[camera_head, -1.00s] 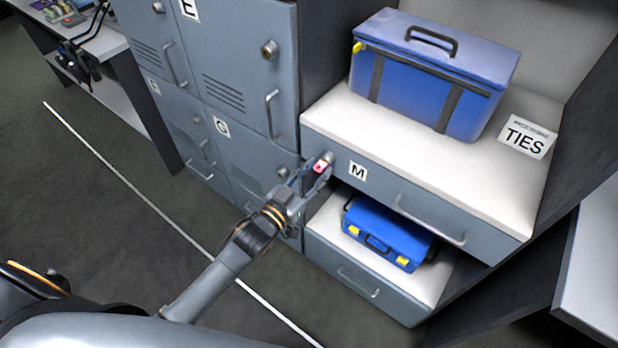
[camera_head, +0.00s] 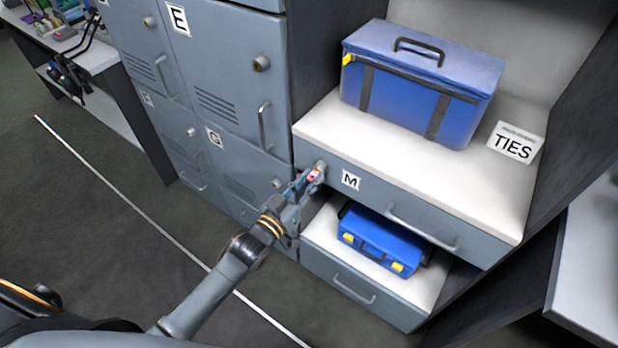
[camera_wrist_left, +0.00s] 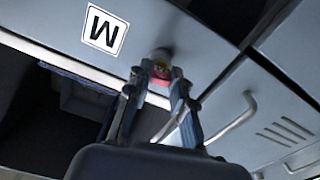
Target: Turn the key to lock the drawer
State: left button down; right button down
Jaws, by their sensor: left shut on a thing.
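The drawer marked M (camera_head: 415,207) is a grey front under a white top, and it looks shut. Its lock is at the left end of the front. My left gripper (camera_head: 313,176) is at this lock, shut on the small red key (camera_head: 312,175). In the left wrist view the key (camera_wrist_left: 160,72) shows red between the fingertips of the left gripper (camera_wrist_left: 160,85), right at the round lock beside the upside-down M label (camera_wrist_left: 104,31). The fingers hide most of the key, so its exact angle cannot be told. My right gripper is not in view.
A large blue case (camera_head: 420,85) stands on the white top by a TIES sign (camera_head: 514,143). A smaller blue case (camera_head: 380,240) sits on the lower shelf. Grey lockers (camera_head: 228,80) with handles stand left of the drawer. The floor in front is clear.

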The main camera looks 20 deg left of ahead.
pick_arm(q)
jog(key=shift+n, duration=0.7)
jog(key=shift+r, duration=0.1)
